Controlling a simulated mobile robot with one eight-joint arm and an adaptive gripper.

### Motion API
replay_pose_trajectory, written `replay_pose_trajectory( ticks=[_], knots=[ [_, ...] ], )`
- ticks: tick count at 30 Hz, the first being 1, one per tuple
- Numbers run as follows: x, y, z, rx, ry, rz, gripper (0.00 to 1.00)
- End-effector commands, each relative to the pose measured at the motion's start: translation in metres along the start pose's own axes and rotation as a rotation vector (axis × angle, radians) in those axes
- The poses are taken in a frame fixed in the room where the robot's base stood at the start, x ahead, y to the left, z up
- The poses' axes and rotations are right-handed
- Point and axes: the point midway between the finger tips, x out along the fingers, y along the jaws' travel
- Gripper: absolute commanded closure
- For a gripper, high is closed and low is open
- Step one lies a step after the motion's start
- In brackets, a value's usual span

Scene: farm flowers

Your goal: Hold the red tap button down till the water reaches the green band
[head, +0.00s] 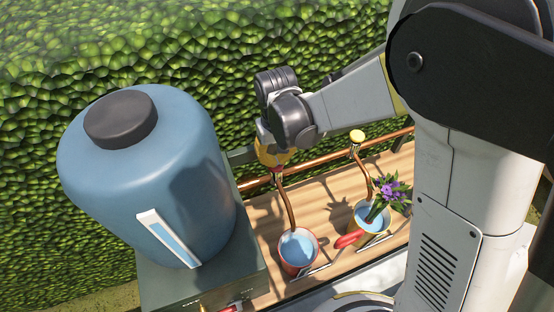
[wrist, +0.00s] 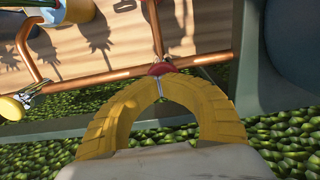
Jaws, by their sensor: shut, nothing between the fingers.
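My gripper (head: 274,158) has yellow fingers, shut and empty, pointing down over the left tap. In the wrist view the joined fingertips (wrist: 160,88) are at the red tap button (wrist: 160,69); I cannot tell whether they press it. The button is mostly hidden by the gripper in the head view. The left tap's copper spout (head: 287,205) curves down into a red pot (head: 297,268). Blue water (head: 297,247) shows in this pot. I cannot make out a green band on it, and I cannot tell whether water is running.
A second tap with a yellow button (head: 357,136) stands to the right, over a yellow pot (head: 360,232) with water and purple flowers (head: 390,190). A blue tank (head: 150,170) stands at the left. A hedge (head: 220,60) rises behind the wooden bench (head: 325,192).

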Motion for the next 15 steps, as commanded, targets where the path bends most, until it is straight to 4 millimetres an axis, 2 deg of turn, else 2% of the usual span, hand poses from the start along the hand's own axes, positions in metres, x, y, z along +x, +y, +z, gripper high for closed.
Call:
replay_pose_trajectory(
  ticks=[8, 11, 15],
  knots=[
    [-0.003, 0.0, 0.0, 0.0, 0.0, -0.001, 1.0],
    [-0.016, 0.002, -0.002, 0.001, 0.001, -0.001, 1.0],
    [-0.047, 0.007, -0.005, 0.003, 0.002, -0.001, 1.0]
  ],
)
